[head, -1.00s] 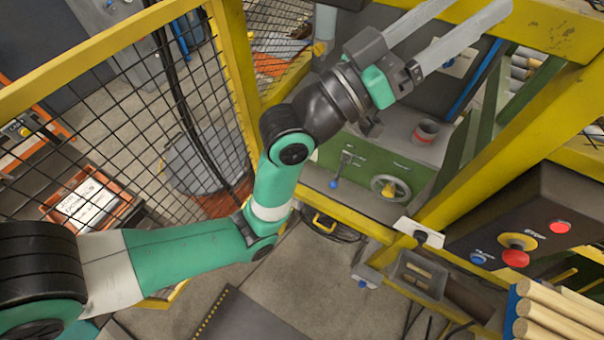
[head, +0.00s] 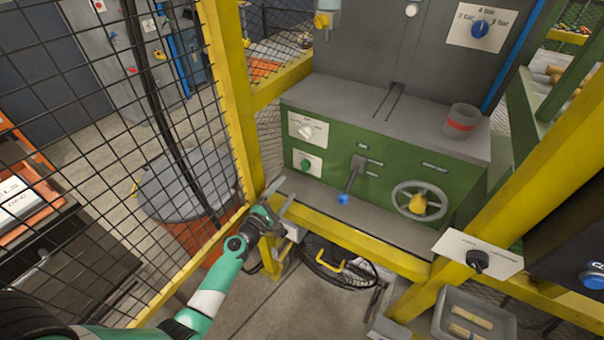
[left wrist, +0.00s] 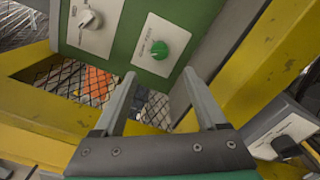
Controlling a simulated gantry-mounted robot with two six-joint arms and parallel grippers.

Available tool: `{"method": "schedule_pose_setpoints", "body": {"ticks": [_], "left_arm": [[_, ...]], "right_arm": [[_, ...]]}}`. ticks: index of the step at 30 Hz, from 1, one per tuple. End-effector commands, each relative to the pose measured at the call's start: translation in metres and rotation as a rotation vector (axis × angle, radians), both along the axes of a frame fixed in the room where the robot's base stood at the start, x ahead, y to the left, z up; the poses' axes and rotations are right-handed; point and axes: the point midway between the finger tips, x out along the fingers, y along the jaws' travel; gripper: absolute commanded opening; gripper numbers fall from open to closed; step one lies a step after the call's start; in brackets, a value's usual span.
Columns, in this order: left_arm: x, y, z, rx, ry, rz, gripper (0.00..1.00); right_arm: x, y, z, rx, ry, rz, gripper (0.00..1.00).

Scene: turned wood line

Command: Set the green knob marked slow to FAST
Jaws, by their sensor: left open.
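The green knob (head: 306,165) sits on a white plate on the front of the green machine, below a white knob (head: 306,131). In the left wrist view the green knob (left wrist: 159,50) is ahead of and above my fingertips, beside small print that I cannot read. The white knob (left wrist: 90,19) is to its left there. My left gripper (head: 277,193) is open and empty, below and to the left of the green knob in the head view, apart from it. In the left wrist view its two fingers (left wrist: 156,98) are spread wide. My right gripper is not in view.
A yellow rail (head: 350,235) runs in front of the machine (head: 365,178), with a yellow post (head: 229,90) and mesh fence to the left. A lever with a blue end (head: 344,199) and a handwheel (head: 419,200) stick out right of the green knob.

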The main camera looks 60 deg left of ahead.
Motion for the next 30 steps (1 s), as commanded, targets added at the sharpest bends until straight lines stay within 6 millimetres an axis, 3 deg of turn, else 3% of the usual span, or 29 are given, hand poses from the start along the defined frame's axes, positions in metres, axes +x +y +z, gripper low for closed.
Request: {"method": "schedule_pose_setpoints", "body": {"ticks": [15, 26, 30], "left_arm": [[0.086, 0.052, -0.003, 0.005, -0.001, -0.004, 0.74], [0.094, 0.057, 0.001, 0.004, 0.0, -0.003, 0.74], [0.094, 0.057, 0.001, 0.004, 0.0, -0.003, 0.52]], "right_arm": [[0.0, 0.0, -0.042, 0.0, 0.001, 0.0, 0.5], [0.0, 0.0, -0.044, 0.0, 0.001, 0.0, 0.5], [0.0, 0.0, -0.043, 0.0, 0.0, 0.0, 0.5]]}}
